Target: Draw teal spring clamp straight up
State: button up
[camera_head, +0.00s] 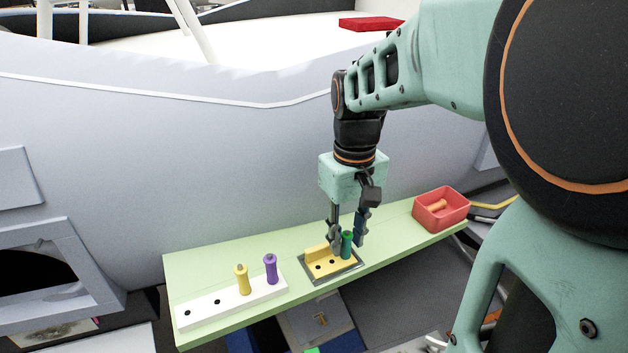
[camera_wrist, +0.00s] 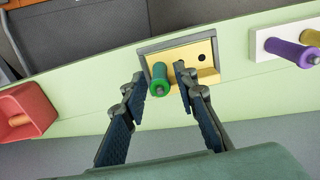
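The teal spring clamp (camera_head: 347,245) shows as a dark green-teal peg with a spool-like shape, standing upright in the yellow block (camera_head: 319,263) on a grey-framed base. In the wrist view the clamp (camera_wrist: 159,78) is seen end-on, near the left end of the yellow block (camera_wrist: 196,55). My gripper (camera_head: 347,240) points down over it with one finger on each side. In the wrist view my gripper (camera_wrist: 161,84) is open, with a visible gap between the clamp and each finger. The clamp's lower end is hidden in the block.
A white block (camera_head: 203,311) to the left holds a yellow peg (camera_head: 242,280) and a purple peg (camera_head: 271,269), with empty holes. A red bin (camera_head: 443,222) with an orange peg stands at the right end of the green shelf (camera_head: 225,258). A grey curved fuselage wall rises behind.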

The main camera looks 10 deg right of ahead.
grip_shut()
jog(key=shift+r+p, duration=0.7)
jog(key=shift+r, duration=0.1)
jog(key=shift+r+p, duration=1.9)
jog(key=shift+r, duration=0.45)
